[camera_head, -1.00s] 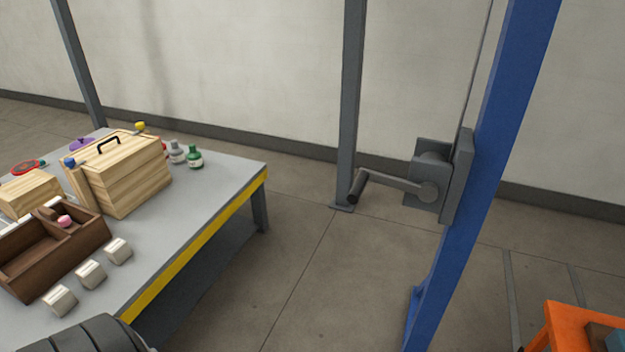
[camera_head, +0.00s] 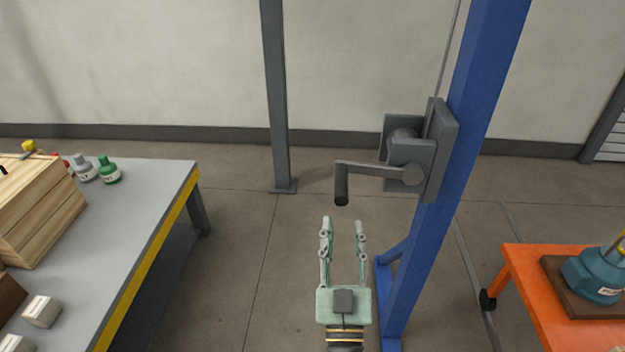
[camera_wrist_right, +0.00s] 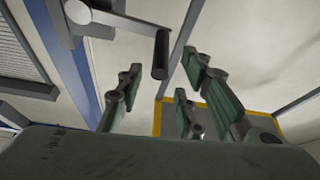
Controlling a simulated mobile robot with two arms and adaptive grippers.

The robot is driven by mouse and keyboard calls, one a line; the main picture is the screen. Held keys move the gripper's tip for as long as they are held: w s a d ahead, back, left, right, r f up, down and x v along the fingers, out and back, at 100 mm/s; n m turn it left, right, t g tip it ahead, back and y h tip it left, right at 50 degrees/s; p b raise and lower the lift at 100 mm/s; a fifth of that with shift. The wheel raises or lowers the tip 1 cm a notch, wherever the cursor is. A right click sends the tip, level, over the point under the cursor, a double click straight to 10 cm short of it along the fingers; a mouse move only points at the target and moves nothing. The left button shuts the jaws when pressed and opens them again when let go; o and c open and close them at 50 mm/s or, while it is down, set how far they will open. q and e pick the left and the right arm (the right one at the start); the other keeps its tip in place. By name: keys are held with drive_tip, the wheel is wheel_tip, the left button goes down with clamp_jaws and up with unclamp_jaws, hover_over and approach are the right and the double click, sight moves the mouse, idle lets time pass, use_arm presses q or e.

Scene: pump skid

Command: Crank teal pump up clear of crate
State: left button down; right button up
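The winch (camera_head: 412,150) is mounted on a blue post, with its cable running upward. Its crank arm points left and ends in a dark handle (camera_head: 341,184) that hangs down. My right gripper (camera_head: 343,222) is open and empty, just below the handle and apart from it. In the right wrist view the handle (camera_wrist_right: 161,54) shows beyond the open fingers (camera_wrist_right: 160,90). The teal pump (camera_head: 597,273) is partly visible at the right edge, on a brown base; its top is cut off. No crate around it can be made out. My left gripper is not in view.
The blue post (camera_head: 463,130) stands right of my right gripper. An orange cart (camera_head: 528,283) carries the pump at the right. A grey table (camera_head: 150,190) with a wooden box (camera_head: 45,215) and bottles stands at the left. A grey upright (camera_head: 275,95) stands behind.

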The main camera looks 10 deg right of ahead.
sight(344, 185)
drive_tip(key=p+x, duration=0.1)
drive_tip(key=x, duration=0.8)
drive_tip(key=shift+w+d+r+p, duration=0.1)
drive_tip(key=shift+w+r+p, duration=0.1)
drive_tip(key=shift+p, duration=0.2)
drive_tip(key=shift+w+d+r, duration=0.15)
drive_tip(key=shift+w+d, duration=0.05)
drive_tip(key=shift+w, duration=0.5)
drive_tip(key=shift+c, duration=0.2)
clamp_jaws()
